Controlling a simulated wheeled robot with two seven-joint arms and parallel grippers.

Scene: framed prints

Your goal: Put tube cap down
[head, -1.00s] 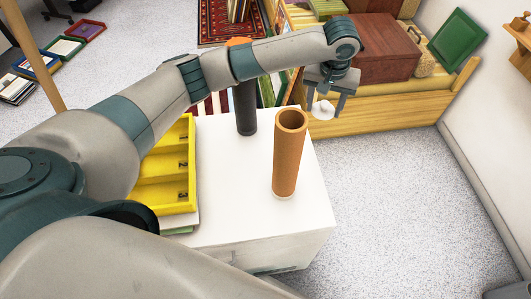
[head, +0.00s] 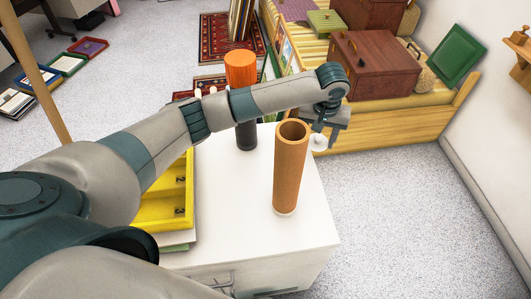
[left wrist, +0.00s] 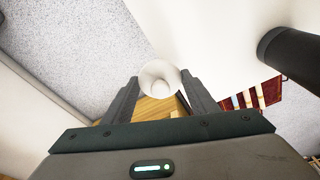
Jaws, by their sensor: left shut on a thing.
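The white tube cap (head: 318,142) is in my left gripper (head: 328,128), just right of and behind the open top of the brown tube (head: 290,172). The tube stands upright on the white cabinet top (head: 235,212), and its rim partly overlaps the gripper in the head view. In the left wrist view the round white cap (left wrist: 159,77) sits between the two fingertips of the left gripper (left wrist: 160,90). The cap looks clear of the cabinet and in the air. My right gripper does not show.
A dark tube with an orange top (head: 241,68) stands behind my left forearm; its dark side shows in the left wrist view (left wrist: 292,58). A yellow tray (head: 165,212) lies at the cabinet's left. A wooden chest with a brown box (head: 375,65) stands behind.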

